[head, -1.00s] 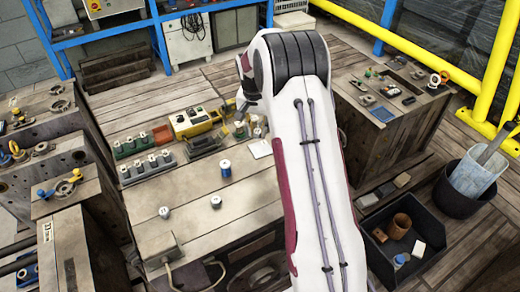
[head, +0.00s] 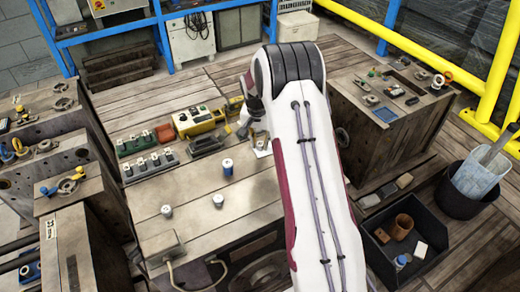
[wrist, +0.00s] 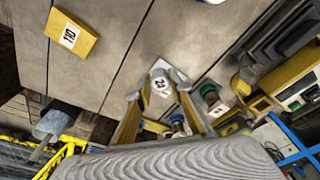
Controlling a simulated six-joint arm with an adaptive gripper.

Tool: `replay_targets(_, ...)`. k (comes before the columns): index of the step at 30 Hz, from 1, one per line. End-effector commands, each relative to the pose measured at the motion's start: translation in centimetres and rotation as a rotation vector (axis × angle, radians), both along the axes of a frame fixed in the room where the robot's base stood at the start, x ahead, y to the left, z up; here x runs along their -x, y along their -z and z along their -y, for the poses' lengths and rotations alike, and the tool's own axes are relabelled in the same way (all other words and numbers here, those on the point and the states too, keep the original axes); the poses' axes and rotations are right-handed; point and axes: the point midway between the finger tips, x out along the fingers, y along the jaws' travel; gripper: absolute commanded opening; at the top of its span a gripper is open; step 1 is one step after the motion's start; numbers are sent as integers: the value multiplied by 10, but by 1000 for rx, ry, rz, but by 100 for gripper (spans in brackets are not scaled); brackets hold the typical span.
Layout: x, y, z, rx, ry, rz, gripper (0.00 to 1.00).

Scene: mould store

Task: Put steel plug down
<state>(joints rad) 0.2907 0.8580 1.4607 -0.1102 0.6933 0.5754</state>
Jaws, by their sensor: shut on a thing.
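In the wrist view my gripper (wrist: 159,90) is shut on a pale grey cylindrical plug with a white label marked 2 (wrist: 160,84). It appears to be the steel plug, held between the two fingertips over the grey-brown plank top. Whether its lower end touches the top cannot be told. Two small grey plugs (head: 167,211) (head: 218,201) stand upright on the near part of that bench.
A blue and white spool (head: 227,167) stands mid-bench. Behind it are a yellow case (head: 198,122) and a green rack of plugs (head: 135,145). A yellow block marked 10 (wrist: 72,35) shows in the wrist view. The bench's near middle is mostly clear.

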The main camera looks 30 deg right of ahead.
Motion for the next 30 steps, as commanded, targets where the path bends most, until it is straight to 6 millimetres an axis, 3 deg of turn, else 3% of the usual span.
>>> replay_targets(11, 1, 34, 0, 0, -1, -3, 0)
replay_targets(26, 0, 39, 0, 0, 0, 0, 0)
replay_targets(27, 0, 39, 0, 0, 0, 0, 23)
replay_targets(29, 0, 39, 0, 0, 0, 0, 37)
replay_targets(30, 0, 39, 0, 0, 0, 0, 37)
